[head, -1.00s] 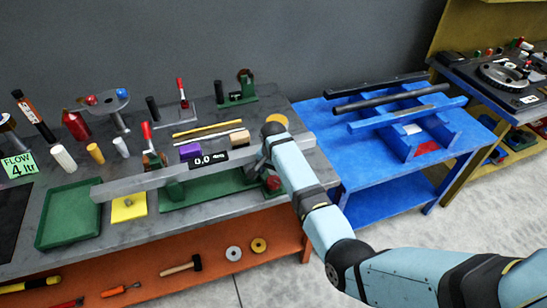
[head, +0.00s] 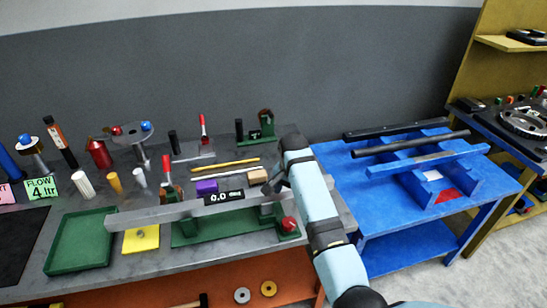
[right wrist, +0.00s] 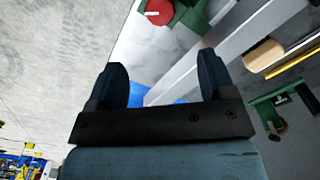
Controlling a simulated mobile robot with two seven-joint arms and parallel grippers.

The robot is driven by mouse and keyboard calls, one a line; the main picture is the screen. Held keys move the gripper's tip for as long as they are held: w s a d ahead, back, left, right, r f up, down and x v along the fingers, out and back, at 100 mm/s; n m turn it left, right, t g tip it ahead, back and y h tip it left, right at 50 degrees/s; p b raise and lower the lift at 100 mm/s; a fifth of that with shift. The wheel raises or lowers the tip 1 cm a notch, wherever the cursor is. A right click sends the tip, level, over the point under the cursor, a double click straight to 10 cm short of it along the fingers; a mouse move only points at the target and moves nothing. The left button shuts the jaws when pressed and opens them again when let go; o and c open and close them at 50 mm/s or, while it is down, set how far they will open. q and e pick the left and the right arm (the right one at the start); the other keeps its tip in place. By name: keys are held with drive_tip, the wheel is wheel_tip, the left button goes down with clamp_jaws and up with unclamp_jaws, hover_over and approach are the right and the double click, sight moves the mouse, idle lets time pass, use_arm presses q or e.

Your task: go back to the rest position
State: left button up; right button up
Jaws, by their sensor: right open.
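My right gripper (head: 277,185) hangs at the right end of the grey workbench, partly hidden by my own forearm. In the right wrist view its two dark fingers (right wrist: 162,85) stand wide apart with nothing between them. The long grey beam (head: 150,214) with a digital display (head: 223,197) lies over a green base (head: 205,232). In the right wrist view the beam (right wrist: 225,58) passes beyond the fingers, and I cannot tell how far off it is. A red knob (head: 289,224) sits at the base's right end. My left gripper is not in view.
A green tray (head: 80,266), a yellow block (head: 141,241), a purple block (head: 206,187) and red-handled clamps (head: 167,165) crowd the bench. A blue table (head: 390,215) with bars on it stands to the right. Pale floor (head: 425,278) is open in front of it.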

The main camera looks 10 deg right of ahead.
drive_tip(key=s+d+f+n+t, duration=0.2)
drive_tip(key=s+f+n+t, duration=0.1)
drive_tip(key=s+f, duration=0.45)
drive_tip(key=s+d+f+n+t, duration=0.2)
drive_tip(key=s+f+n+t, duration=0.1)
drive_tip(key=s+f, duration=0.5)
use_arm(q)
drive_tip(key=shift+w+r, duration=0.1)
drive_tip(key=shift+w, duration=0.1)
use_arm(e)
drive_tip(key=s+a+n+t+y, duration=0.1)
drive_tip(key=s+n+t, duration=0.1)
drive_tip(key=s, duration=0.7)
drive_tip(key=s+a+r+n+t+y, duration=0.1)
drive_tip(key=s+a+n+t+y, duration=0.1)
drive_tip(key=s, duration=0.8)
drive_tip(key=shift+s+r+n+t, duration=0.25)
drive_tip(key=shift+n+t, duration=0.25)
drive_tip(key=shift+n, duration=0.5)
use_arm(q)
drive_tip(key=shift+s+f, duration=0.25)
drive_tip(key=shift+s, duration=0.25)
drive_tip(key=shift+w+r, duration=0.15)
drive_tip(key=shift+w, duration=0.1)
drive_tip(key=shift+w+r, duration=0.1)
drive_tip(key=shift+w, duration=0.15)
